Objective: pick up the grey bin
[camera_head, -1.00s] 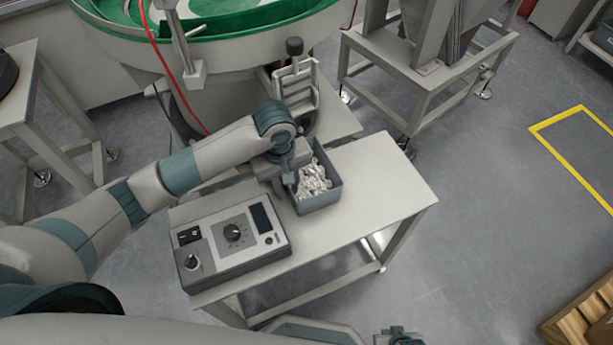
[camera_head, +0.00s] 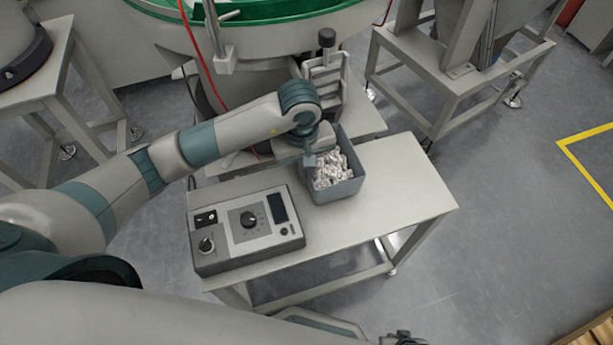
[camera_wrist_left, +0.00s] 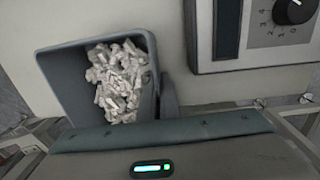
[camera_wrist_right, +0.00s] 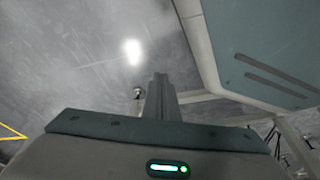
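The grey bin (camera_head: 347,190) stands on the light table beside the control box, filled with whitish metal parts (camera_head: 331,172). My left gripper (camera_head: 311,160) is at the bin's left rim, pointing down. In the left wrist view, the bin (camera_wrist_left: 66,82) fills the left side, and one dark finger of my left gripper (camera_wrist_left: 168,98) shows just outside its right wall. The other finger is not clear, so I cannot tell whether the wall is gripped. My right gripper (camera_wrist_right: 161,98) is shut and empty, with its fingers together above the floor.
The control box (camera_head: 245,232) with knobs is close to the bin's left. The table (camera_head: 405,190) is bare to the right. A large green-rimmed bowl feeder (camera_head: 290,25) and an upright bracket (camera_head: 325,75) stand behind. A metal-framed stand (camera_head: 450,80) is at the back right.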

